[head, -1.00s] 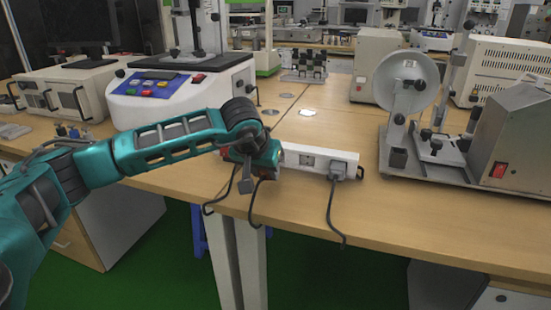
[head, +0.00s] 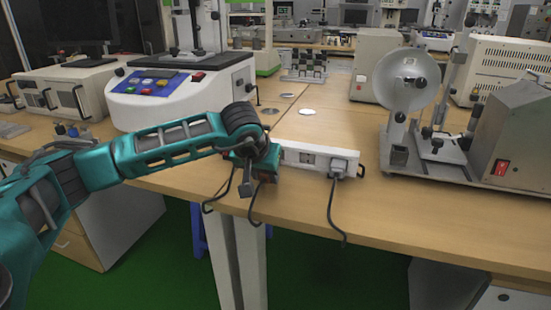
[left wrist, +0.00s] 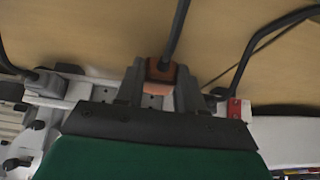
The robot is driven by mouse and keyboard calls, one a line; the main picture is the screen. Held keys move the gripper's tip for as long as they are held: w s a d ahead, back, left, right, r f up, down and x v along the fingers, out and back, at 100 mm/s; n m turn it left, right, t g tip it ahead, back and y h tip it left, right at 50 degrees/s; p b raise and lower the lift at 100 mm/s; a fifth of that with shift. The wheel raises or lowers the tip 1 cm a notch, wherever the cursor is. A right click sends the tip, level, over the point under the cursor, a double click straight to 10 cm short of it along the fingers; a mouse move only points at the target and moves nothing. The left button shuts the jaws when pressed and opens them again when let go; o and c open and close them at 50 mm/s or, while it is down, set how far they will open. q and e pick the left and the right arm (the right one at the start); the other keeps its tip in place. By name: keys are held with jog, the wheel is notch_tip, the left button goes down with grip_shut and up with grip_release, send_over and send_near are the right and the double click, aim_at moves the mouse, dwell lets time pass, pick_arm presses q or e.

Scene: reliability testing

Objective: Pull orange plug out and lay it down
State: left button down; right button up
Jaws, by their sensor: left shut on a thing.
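The orange plug (left wrist: 161,72) shows in the left wrist view between the two fingers of my left gripper (left wrist: 160,88), which is shut on it. A dark cord runs from the plug over the table. The white power strip (left wrist: 95,90) lies just beyond the fingers; I cannot tell whether the plug is still seated in it. In the head view my left gripper (head: 262,178) is at the left end of the power strip (head: 302,148) and hides the orange plug. My right gripper is not in view.
A control-panel machine (head: 190,90) stands behind my left arm, and a rig with a disc (head: 407,80) stands at the right. Free wooden table (head: 290,205) lies in front of the strip.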

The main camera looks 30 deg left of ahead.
pick_arm(q)
jog(key=shift+f+b, duration=0.45)
jog(key=shift+f, duration=0.25)
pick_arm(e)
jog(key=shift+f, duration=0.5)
pick_arm(q)
jog(key=c, duration=0.6)
grip_release()
jog(key=p+v, duration=0.1)
jog(key=v, duration=0.3)
jog(key=shift+r, duration=0.3)
jog(key=p+v, duration=0.2)
jog(key=v, duration=0.6)
jog(key=shift+s+r, duration=0.15)
jog(key=shift+s, duration=0.1)
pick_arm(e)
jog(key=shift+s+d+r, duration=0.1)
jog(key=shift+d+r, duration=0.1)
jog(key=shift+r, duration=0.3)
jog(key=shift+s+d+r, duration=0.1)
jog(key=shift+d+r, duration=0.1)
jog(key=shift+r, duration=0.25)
